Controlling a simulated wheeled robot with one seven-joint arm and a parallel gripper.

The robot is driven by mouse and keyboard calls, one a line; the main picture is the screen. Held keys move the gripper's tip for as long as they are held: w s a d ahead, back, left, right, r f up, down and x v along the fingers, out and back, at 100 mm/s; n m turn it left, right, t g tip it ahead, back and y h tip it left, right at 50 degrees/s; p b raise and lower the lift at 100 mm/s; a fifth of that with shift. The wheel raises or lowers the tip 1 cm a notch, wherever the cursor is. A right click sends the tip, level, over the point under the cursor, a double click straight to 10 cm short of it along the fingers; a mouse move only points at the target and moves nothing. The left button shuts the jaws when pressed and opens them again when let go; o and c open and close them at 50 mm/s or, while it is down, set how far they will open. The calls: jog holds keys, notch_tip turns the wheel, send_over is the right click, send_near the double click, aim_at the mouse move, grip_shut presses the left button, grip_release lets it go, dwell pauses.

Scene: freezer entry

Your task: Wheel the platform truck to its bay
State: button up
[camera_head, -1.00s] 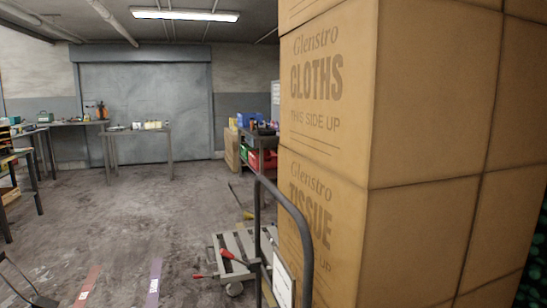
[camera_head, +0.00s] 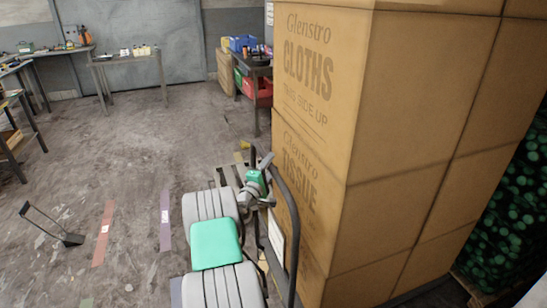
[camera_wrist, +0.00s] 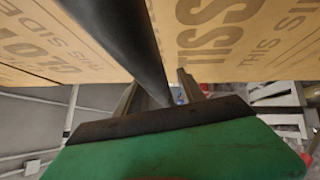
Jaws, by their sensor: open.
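The platform truck's dark bent tube handle (camera_head: 291,222) stands against a tall stack of brown cartons (camera_head: 335,150) marked cloths and tissue. The truck's deck is hidden in the head view. My gripper (camera_head: 266,161) is at the upper part of the handle, on its left side, with my arm reaching up from the bottom edge. In the wrist view my open gripper (camera_wrist: 158,92) has a finger on each side of a dark tube (camera_wrist: 133,45), with the cartons close behind. Whether the fingers touch the tube cannot be told.
Red (camera_head: 103,235) and purple (camera_head: 165,220) floor strips lie on open floor to the left. A small dark long-handled item (camera_head: 72,239) stands left of them. Workbenches (camera_head: 128,57) and a bin shelf (camera_head: 254,88) are behind. Green netted goods (camera_head: 500,215) stand right.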

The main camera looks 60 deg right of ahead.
jog(key=shift+d+r, duration=0.15)
jog(key=shift+d, duration=0.95)
jog(key=shift+w, duration=0.1)
grip_shut()
dwell(0.5)
